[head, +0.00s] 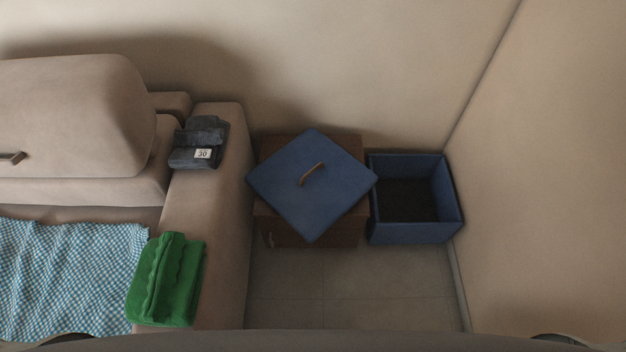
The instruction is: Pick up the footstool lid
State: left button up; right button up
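The footstool lid (338,201) is a flat blue square with a brown strap handle (311,174) on its upper face. It lies turned like a diamond on top of a brown wooden cabinet (343,233), its corners reaching past the cabinet's edges. The open blue footstool (416,233) stands on the floor just right of the cabinet, with a dark inside. The lid's right corner comes close to or overlaps the footstool's left rim in the picture; I cannot tell if they touch. Neither of my grippers is in view.
A beige sofa (231,260) stands left, with folded dark clothing tagged 30 (199,143) and a folded green towel (168,278) on its arm. A blue checked cloth (70,270) covers the seat. Walls close in behind and right. Tiled floor (350,290) in front is clear.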

aim_at(311, 182)
jog(key=i+l+u, duration=0.1)
jog(key=l, duration=0.55)
jog(key=i+l+u, duration=0.15)
jog(key=l, duration=0.5)
jog(key=u, duration=1.4)
jog(key=k+j, duration=0.05)
jog(key=j, duration=0.05)
